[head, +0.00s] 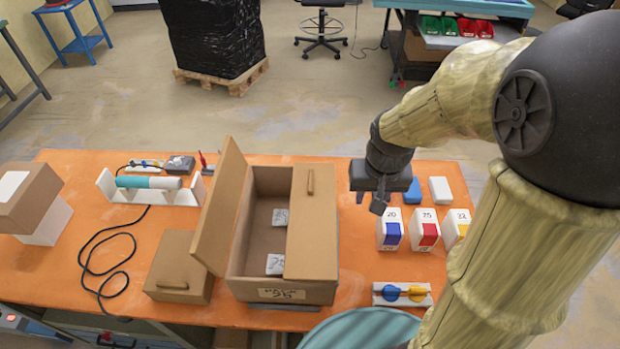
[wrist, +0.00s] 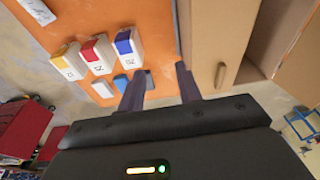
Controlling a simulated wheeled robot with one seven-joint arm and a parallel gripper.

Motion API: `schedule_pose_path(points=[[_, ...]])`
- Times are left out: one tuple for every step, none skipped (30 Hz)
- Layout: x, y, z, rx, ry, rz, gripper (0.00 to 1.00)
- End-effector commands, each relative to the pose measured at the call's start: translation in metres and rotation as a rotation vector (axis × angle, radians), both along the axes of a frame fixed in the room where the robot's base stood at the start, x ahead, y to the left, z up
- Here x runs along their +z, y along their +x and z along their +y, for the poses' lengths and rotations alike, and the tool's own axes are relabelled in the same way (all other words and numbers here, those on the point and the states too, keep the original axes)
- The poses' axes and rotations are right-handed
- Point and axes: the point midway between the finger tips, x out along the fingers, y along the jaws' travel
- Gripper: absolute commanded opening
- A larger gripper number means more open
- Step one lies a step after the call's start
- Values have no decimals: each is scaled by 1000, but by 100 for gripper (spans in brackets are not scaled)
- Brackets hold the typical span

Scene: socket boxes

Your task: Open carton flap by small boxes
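The brown carton (head: 282,290) stands in the middle of the orange table. Its left flap (head: 220,210) is raised and tilted outward. Its right flap (head: 311,222), on the side of the small boxes, lies shut and has a small bar handle (head: 310,181). In the wrist view this flap (wrist: 213,35) and its handle (wrist: 221,75) are right of the fingers. The small numbered boxes (head: 390,233) stand right of the carton. My gripper (head: 370,201) is open and empty, above the table between the carton and the boxes, apart from the handle.
Inside the carton lie two grey packets (head: 275,263). Blue (head: 413,192) and white (head: 440,189) blocks lie behind the small boxes. A dart holder (head: 403,294) is at the front right. A lidded box (head: 178,268) and black cable (head: 98,240) are left of the carton.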

Motion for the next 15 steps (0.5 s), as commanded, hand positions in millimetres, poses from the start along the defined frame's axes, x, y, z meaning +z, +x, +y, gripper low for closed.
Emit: schedule_pose_path(points=[[12, 18, 12, 6, 3, 14, 35], [17, 27, 19, 3, 4, 25, 35], [24, 38, 29, 2, 5, 41, 35], [29, 46, 36, 1, 5, 52, 35], [34, 54, 44, 0, 5, 63, 35], [41, 64, 54, -2, 5, 77, 35], [45, 71, 62, -3, 4, 88, 35], [50, 78, 70, -5, 3, 99, 35], [57, 86, 81, -6, 1, 113, 35], [61, 91, 89, -9, 0, 123, 35], [65, 96, 96, -10, -2, 132, 35], [70, 102, 105, -13, -5, 143, 35], [73, 105, 111, -15, -6, 150, 35], [75, 108, 116, -18, -8, 156, 35], [78, 110, 121, -19, -10, 162, 35]])
